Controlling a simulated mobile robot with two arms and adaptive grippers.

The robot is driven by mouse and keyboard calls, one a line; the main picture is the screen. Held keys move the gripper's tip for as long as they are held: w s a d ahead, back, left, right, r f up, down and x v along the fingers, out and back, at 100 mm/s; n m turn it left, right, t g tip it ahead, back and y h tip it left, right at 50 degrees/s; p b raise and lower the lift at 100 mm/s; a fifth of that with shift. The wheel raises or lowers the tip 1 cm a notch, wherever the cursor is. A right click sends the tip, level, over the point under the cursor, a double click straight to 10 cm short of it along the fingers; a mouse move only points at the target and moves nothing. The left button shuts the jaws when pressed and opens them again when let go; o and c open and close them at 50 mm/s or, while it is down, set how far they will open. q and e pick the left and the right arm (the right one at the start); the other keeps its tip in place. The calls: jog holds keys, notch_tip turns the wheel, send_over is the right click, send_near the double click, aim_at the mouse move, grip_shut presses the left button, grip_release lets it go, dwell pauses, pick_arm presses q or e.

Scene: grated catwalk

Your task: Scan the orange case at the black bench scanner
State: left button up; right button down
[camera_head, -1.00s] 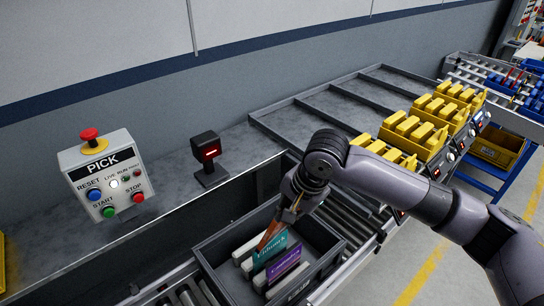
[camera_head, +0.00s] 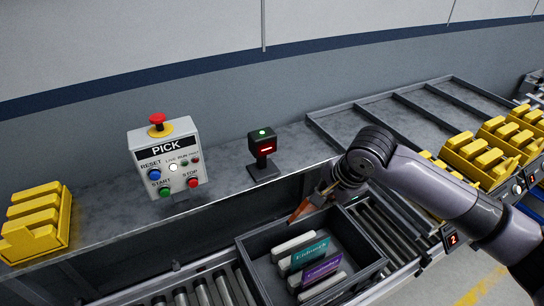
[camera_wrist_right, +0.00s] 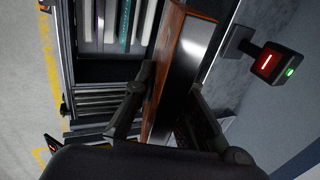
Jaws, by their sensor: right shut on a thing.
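The orange case (camera_head: 300,210) is held by my right gripper (camera_head: 318,195), above the back left edge of the dark tote. In the right wrist view the case (camera_wrist_right: 180,60) stands between the two fingers of my right gripper (camera_wrist_right: 168,95), its orange edge and dark glossy face showing. The black bench scanner (camera_head: 262,155) stands on the grey bench, behind and left of the case. It shows a red window and a green light on top. The scanner (camera_wrist_right: 272,64) is apart from the case at the right of the wrist view. My left gripper is not in view.
The dark tote (camera_head: 253,268) on the roller conveyor holds white cases, a teal case (camera_head: 308,254) and a purple case (camera_head: 320,268). A PICK button box (camera_head: 168,160) stands left of the scanner. Yellow bins sit at far left (camera_head: 38,225) and right (camera_head: 485,155).

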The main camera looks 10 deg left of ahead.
jog(key=shift+s+d, duration=0.1)
jog(key=shift+d, duration=0.05)
jog(key=shift+s+d+r+p, duration=0.1)
jog(key=shift+s+d+p, duration=0.1)
jog(key=shift+p, duration=0.1)
jog(key=s+d+p, duration=0.1)
jog(key=s, duration=0.1)
jog(key=s+d+p, duration=0.1)
jog(key=s+d, duration=0.1)
jog(key=shift+s, duration=0.2)
dwell(0.4)
